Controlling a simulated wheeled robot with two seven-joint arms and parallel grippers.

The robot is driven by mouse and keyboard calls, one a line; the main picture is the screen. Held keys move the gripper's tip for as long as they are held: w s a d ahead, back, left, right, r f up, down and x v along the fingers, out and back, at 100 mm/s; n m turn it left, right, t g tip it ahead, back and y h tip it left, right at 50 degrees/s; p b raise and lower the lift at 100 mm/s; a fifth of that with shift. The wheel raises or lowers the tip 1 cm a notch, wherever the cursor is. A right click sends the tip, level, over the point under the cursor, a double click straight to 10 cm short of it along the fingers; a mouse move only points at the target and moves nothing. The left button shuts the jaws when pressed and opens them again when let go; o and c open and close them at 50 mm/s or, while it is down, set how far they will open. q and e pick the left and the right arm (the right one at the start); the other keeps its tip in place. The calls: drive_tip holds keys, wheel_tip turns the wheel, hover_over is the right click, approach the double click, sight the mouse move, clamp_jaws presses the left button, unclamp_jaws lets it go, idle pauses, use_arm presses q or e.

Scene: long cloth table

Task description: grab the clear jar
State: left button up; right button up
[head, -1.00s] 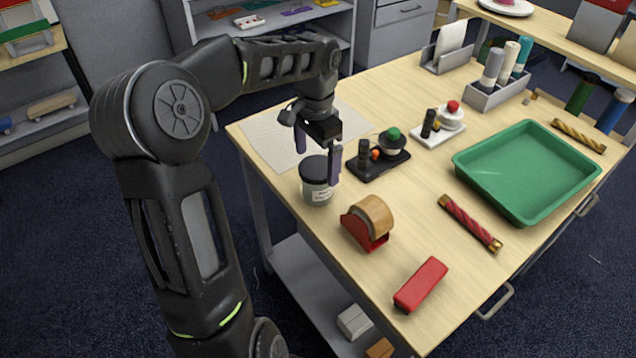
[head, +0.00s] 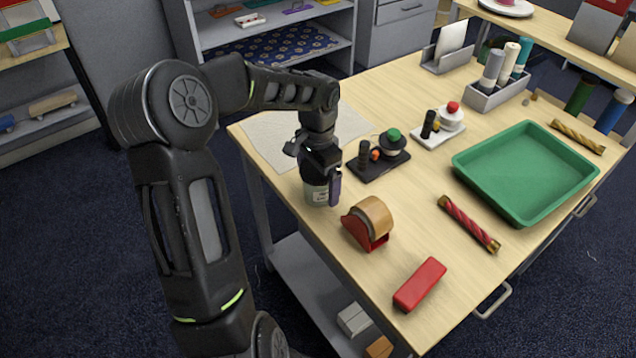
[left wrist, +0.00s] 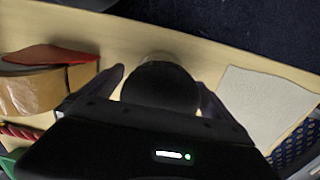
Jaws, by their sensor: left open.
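The clear jar (head: 317,194) stands upright near the table's left edge, with a white label and a dark lid. In the head view my left gripper (head: 322,183) is down over it and hides its lid and upper part. In the left wrist view the jar's round dark lid (left wrist: 160,87) lies between the two fingers of my left gripper (left wrist: 160,85). The fingers are open, one on each side of the jar, with small gaps visible. My right gripper is not in view.
A tape dispenser (head: 368,222) stands close to the jar. A black tray with small items (head: 378,165) is just behind. A pale cloth (head: 270,137) lies at the back left. A red block (head: 420,284), a red roll (head: 468,222) and a green tray (head: 525,172) are farther right.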

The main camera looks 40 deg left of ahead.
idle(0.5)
use_arm(q)
drive_tip(key=c, duration=1.5)
